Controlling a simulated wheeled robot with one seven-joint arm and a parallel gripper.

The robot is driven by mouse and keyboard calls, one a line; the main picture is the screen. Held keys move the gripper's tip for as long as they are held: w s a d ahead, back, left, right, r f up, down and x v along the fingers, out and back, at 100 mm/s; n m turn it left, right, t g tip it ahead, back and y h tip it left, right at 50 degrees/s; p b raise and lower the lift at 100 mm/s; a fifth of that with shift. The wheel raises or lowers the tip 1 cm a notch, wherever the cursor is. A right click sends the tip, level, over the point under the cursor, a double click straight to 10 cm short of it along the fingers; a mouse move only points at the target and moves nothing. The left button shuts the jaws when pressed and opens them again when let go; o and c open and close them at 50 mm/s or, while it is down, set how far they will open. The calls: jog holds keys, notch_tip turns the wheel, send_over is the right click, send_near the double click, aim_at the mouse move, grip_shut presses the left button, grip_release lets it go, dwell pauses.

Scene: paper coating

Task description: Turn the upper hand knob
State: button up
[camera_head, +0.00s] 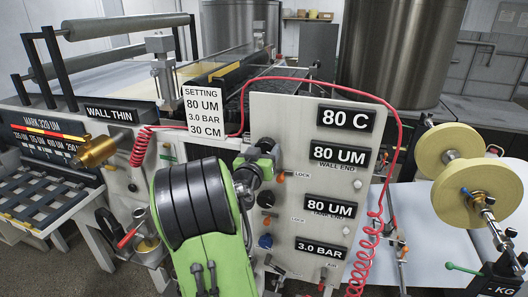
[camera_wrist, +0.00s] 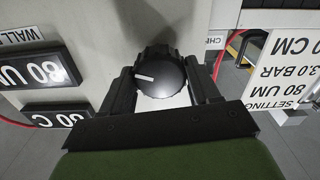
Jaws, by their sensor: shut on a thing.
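The upper hand knob (camera_wrist: 161,76) is black and ribbed with a white pointer line. It sits on the light grey control panel (camera_head: 287,112). In the wrist view, which is upside down, my gripper (camera_wrist: 162,84) has one finger on each side of the knob and is shut on it. The pointer faces the left of that picture. In the head view my gripper (camera_head: 262,160) is at the panel's left side, beside the WALL END display (camera_head: 337,154) reading 80 UM, and it hides the upper knob. A lower black knob (camera_head: 266,199) shows below it.
A sign (camera_head: 204,107) reads SETTING 80 UM, 3.0 BAR, 30 CM. The top display (camera_head: 346,118) reads 80 C. An orange lock lever (camera_head: 281,178) sits just below my gripper. A red coiled hose (camera_head: 372,235) hangs along the panel's right side. A blue knob (camera_head: 265,241) is lower down.

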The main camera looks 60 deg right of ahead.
jog(key=shift+c, duration=0.9)
jog(key=shift+n, duration=0.4)
jog(key=n, duration=0.2)
jog(key=shift+n, duration=2.5)
jog(key=o, duration=1.1)
jog(key=shift+c, duration=0.2)
